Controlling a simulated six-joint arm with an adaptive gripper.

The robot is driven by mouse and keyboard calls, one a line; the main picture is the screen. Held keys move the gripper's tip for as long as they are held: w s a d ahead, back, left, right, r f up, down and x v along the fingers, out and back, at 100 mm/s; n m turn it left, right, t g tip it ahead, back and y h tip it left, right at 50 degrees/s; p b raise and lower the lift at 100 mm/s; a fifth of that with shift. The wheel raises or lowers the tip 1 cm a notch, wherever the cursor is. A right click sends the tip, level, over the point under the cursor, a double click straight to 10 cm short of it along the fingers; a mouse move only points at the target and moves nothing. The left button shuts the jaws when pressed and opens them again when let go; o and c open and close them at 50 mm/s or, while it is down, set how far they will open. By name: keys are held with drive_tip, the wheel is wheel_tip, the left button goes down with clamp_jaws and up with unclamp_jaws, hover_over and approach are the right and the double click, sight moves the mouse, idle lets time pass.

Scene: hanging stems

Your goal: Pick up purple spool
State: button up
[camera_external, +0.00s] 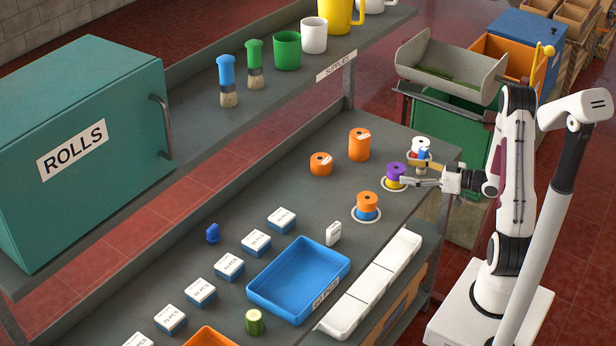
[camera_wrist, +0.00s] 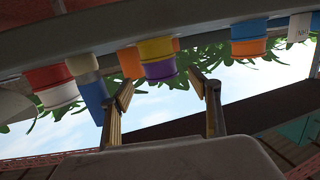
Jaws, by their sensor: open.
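The purple spool (camera_external: 396,170) has a purple upper part over a yellow lower part. It stands upright on the shelf near its right end, within a pale ring. In the wrist view, which is upside down, the purple spool (camera_wrist: 160,70) shows between and beyond my fingertips. My gripper (camera_external: 411,177) reaches in from the right, low over the shelf, with its fingers beside the spool's right side. In the wrist view my gripper (camera_wrist: 164,88) is open and holds nothing. Whether a finger touches the spool cannot be told.
A white-and-red spool (camera_external: 420,146) and a small blue brush (camera_external: 422,155) stand close behind my gripper. An orange-and-blue spool (camera_external: 367,204) stands nearer the front. A blue tray (camera_external: 298,280) is farther left. The upper shelf (camera_external: 200,112) overhangs the back.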

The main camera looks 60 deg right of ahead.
sight(396, 171)
drive_tip(key=shift+w, duration=0.25)
drive_tip(key=shift+f+x, duration=0.25)
drive_tip(key=shift+x, duration=2.2)
drive_tip(key=shift+a, duration=0.15)
drive_tip(key=c, duration=1.2)
